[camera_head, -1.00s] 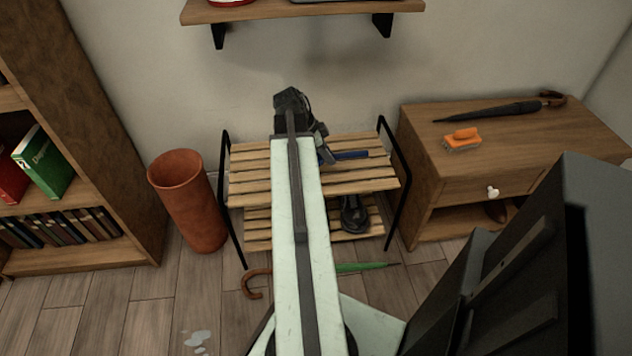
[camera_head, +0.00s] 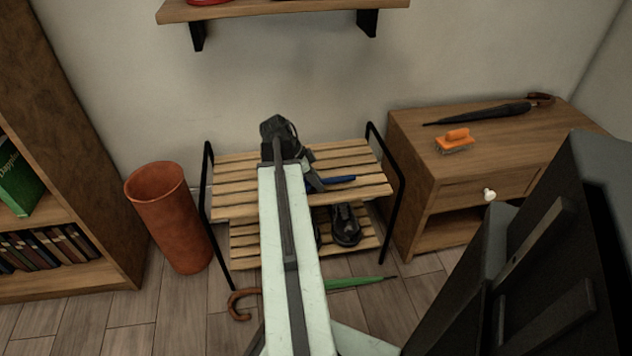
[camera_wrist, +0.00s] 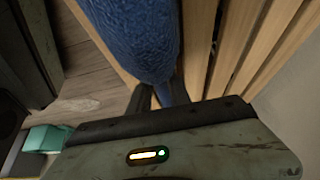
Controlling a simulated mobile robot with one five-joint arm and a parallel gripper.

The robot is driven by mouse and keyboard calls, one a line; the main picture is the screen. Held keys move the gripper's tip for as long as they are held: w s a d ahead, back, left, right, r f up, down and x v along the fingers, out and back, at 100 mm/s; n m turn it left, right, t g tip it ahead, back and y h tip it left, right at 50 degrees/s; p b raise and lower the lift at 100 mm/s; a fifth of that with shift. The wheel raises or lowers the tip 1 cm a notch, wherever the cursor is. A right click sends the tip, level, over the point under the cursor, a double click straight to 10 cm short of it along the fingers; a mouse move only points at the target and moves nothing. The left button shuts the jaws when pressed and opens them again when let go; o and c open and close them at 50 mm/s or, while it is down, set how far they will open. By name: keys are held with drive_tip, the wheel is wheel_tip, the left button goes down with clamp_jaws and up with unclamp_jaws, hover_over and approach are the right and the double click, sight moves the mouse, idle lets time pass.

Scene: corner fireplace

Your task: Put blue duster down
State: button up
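The blue duster (camera_head: 338,181) shows just right of my gripper (camera_head: 300,180), over the slatted top of the wooden rack (camera_head: 235,190). In the wrist view the duster's fuzzy blue head (camera_wrist: 140,35) fills the upper middle and its narrow end runs between my dark fingers (camera_wrist: 162,96). The fingers look closed around it. The slats (camera_wrist: 240,45) lie close behind the duster. I cannot tell whether the duster touches them. My arm hides part of the rack and most of the gripper in the head view.
Dark shoes (camera_head: 345,226) sit on the rack's lower shelf. A green umbrella (camera_head: 355,282) lies on the floor.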

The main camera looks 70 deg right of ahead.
drive_tip(key=shift+o, duration=0.9)
drive_tip(key=shift+r, duration=0.2)
drive_tip(key=p+v, duration=1)
drive_tip(key=v, duration=0.1)
drive_tip(key=shift+r+p, duration=0.25)
drive_tip(key=shift+p, duration=0.05)
drive_tip(key=shift+w+a+r, duration=0.15)
drive_tip(key=shift+w+r, duration=0.05)
drive_tip(key=shift+r, duration=0.1)
drive_tip(key=shift+f, duration=0.1)
